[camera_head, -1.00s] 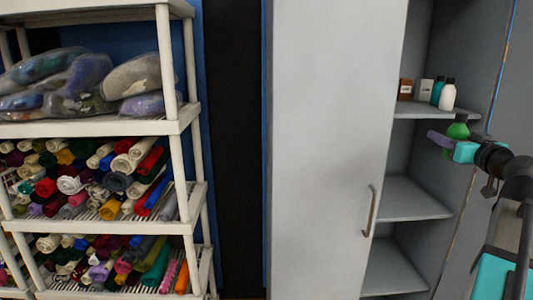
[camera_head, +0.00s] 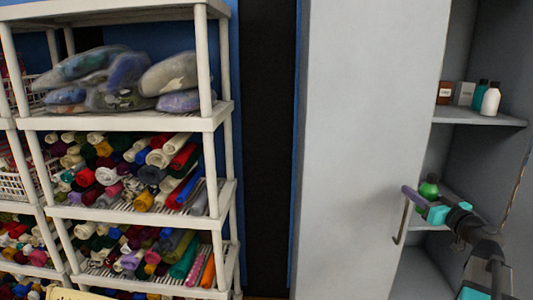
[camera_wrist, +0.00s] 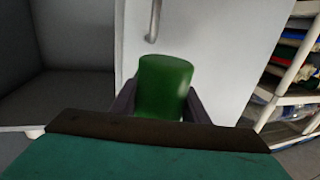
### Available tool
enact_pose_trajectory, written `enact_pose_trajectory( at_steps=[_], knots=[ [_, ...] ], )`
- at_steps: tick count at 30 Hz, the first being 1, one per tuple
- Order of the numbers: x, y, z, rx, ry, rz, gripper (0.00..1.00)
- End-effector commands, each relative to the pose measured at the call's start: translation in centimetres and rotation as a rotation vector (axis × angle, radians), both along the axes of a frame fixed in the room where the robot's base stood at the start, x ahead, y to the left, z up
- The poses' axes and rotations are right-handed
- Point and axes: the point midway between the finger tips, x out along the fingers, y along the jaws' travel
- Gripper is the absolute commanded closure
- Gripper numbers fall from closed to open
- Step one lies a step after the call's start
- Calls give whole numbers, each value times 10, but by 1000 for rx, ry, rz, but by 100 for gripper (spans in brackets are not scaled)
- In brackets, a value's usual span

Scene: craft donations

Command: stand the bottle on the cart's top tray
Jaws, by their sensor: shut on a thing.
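A green bottle (camera_head: 428,189) is held in my gripper (camera_head: 424,203), at the right of the head view in front of the open cabinet. In the wrist view the bottle (camera_wrist: 165,85) stands between the two dark fingers, which press on its sides; its lower part is hidden by the gripper body. In the head view it looks roughly upright. The gripper is shut on it and touches no shelf that I can make out. No cart or top tray can be made out in either view.
A grey cabinet (camera_head: 350,130) has a shelf (camera_head: 470,116) with small bottles and boxes. A white rack (camera_head: 222,115) with fabric rolls and bagged goods stands at the left. A cream sign (camera_head: 78,294) shows at the bottom edge. A dark gap separates rack and cabinet.

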Motion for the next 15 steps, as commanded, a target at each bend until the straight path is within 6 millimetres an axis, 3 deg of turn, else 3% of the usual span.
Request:
enact_pose_trajectory(
  at_steps=[15],
  knots=[
    [17,82,-92,4,2,171,87]
  ],
)
